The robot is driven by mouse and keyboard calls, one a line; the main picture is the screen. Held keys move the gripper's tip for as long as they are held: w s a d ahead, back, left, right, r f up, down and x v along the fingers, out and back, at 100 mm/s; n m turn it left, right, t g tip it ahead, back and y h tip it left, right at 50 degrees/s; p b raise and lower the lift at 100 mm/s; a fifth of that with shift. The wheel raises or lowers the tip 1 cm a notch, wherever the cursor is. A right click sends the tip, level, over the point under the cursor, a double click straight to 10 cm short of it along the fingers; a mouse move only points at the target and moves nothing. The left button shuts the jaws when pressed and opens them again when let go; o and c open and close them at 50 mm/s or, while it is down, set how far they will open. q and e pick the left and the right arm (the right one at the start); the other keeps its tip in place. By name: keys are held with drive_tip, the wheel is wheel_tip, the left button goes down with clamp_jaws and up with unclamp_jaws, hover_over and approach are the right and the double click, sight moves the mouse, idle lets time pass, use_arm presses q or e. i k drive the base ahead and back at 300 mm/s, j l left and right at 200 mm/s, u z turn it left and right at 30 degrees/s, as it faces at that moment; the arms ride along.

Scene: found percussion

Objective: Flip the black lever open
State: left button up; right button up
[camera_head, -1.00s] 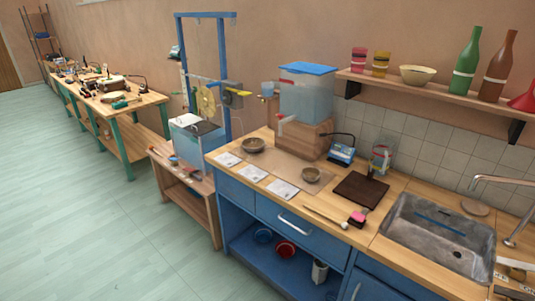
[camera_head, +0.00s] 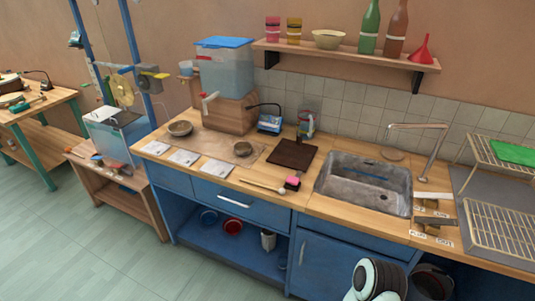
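A thin black bent arm (camera_head: 264,106) rises beside a small blue box (camera_head: 269,124) on the counter. A clear water tank (camera_head: 226,75) with a blue lid stands on a wooden block (camera_head: 229,115). A tap with a pale, reddish handle (camera_head: 209,100) is at the tank's front; no black part shows clearly on it. A white and black rounded part, seemingly of my own arm, shows at the bottom edge. Neither gripper is in view.
The wooden counter holds two bowls, white cards, a dark board (camera_head: 292,154) and a mallet (camera_head: 262,187). A metal sink (camera_head: 364,183) and wire rack (camera_head: 500,228) lie to the right. A shelf (camera_head: 345,55) with bottles hangs above. The floor at left is clear.

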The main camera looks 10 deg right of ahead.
sight(435, 221)
drive_tip(key=z, duration=2)
drive_tip(key=u, duration=1.25)
drive_tip(key=i+l, duration=0.1)
drive_tip(key=l, duration=0.45)
drive_tip(key=i+l, duration=0.1)
drive_tip(key=l, duration=0.4)
drive_tip(key=i+l, duration=0.1)
drive_tip(key=l, duration=0.45)
drive_tip(key=i+l, duration=0.1)
drive_tip(key=l, duration=0.4)
drive_tip(key=i, duration=0.1)
